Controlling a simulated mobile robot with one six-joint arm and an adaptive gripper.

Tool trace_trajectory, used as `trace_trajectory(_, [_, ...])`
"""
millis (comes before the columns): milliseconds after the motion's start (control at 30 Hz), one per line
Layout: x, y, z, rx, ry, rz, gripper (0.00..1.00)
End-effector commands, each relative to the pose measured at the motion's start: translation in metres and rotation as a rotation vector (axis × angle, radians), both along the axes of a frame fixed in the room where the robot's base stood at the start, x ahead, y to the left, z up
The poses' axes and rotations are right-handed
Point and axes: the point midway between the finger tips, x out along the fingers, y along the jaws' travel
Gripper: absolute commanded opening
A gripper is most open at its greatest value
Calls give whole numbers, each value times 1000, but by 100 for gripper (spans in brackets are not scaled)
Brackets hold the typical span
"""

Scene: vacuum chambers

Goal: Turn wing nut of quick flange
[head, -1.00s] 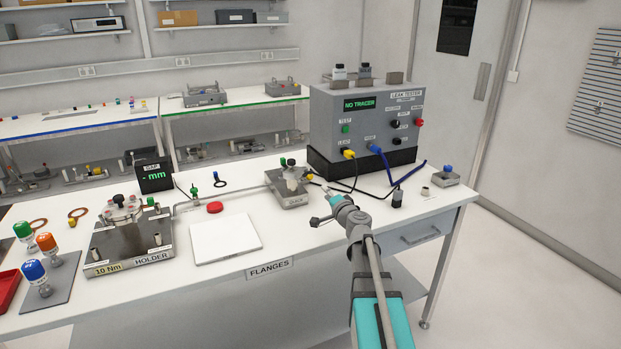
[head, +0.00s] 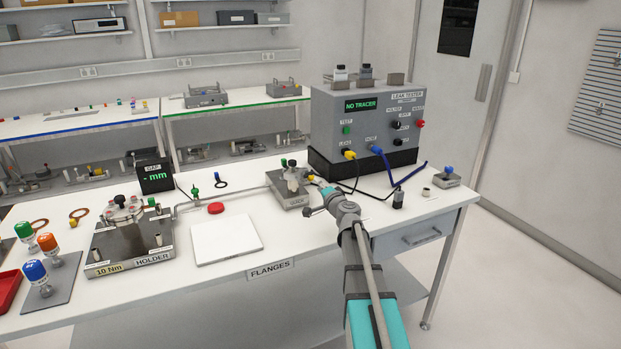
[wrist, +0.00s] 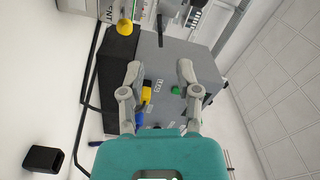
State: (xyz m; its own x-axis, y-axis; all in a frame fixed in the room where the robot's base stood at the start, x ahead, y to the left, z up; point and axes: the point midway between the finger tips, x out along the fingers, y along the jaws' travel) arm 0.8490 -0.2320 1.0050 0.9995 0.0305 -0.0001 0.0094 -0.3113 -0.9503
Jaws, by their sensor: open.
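The quick flange (head: 293,174) stands on a grey block (head: 290,200) at the middle of the bench. It has small green and dark knobs on its left and a yellow part at its right. Its wing nut is too small to tell apart. My gripper (wrist: 160,72) is open and empty in the wrist view, pointing toward the grey leak tester. A yellow knob-like part (wrist: 125,27) shows at the top of the wrist view.
The leak tester (head: 362,125) stands behind, with yellow and blue plugs and cables running over the bench. A small dark block (head: 398,199) stands right of my arm. The white plate (head: 226,240) and holder (head: 130,240) lie left. Bench at front right is clear.

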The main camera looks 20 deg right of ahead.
Motion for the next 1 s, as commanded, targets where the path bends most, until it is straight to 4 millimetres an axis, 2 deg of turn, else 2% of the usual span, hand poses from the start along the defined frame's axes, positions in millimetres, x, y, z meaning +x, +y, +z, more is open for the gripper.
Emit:
trace_trajectory(33, [12,-1,0,0,0,1,43])
trace_trajectory(100, [23,0,0,0,0,1,43])
trace_trajectory(433, [66,1,0,0,0,0,43])
trace_trajectory(633, [76,2,0,0,0,0,43])
trace_trajectory(1000, [77,2,0,0,0,0,41])
